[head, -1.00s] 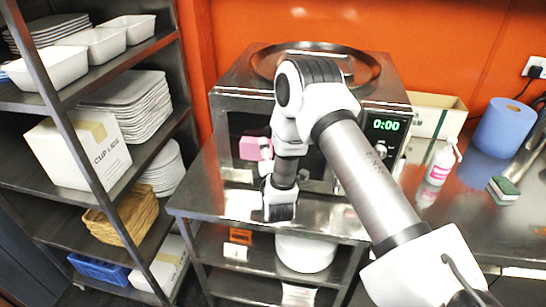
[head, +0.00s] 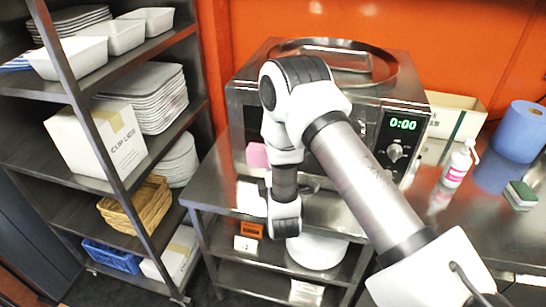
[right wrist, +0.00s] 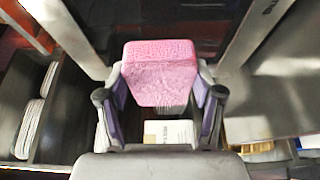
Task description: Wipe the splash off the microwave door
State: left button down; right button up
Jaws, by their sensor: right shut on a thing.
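The microwave (head: 415,105) stands on a steel table with a green 0:00 display at the right of its front. Its dark door is largely hidden behind my right arm in the head view. No splash can be made out on the visible part. My right gripper (right wrist: 162,88) is shut on a pink sponge (right wrist: 160,70), held between its two fingers. In the head view the sponge (head: 257,155) shows in front of the left part of the microwave front. I cannot tell whether it touches the door. My left gripper is not in view.
A shelf rack with trays, plates and a white carton (head: 95,135) stands at the left. On the counter at the right are a spray bottle (head: 459,165), a blue paper roll (head: 519,132) and a green sponge (head: 520,195). A round tray (head: 385,65) lies on the microwave.

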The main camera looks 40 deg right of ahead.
jog(key=shift+s+a, duration=0.95)
jog(key=shift+a, duration=0.2)
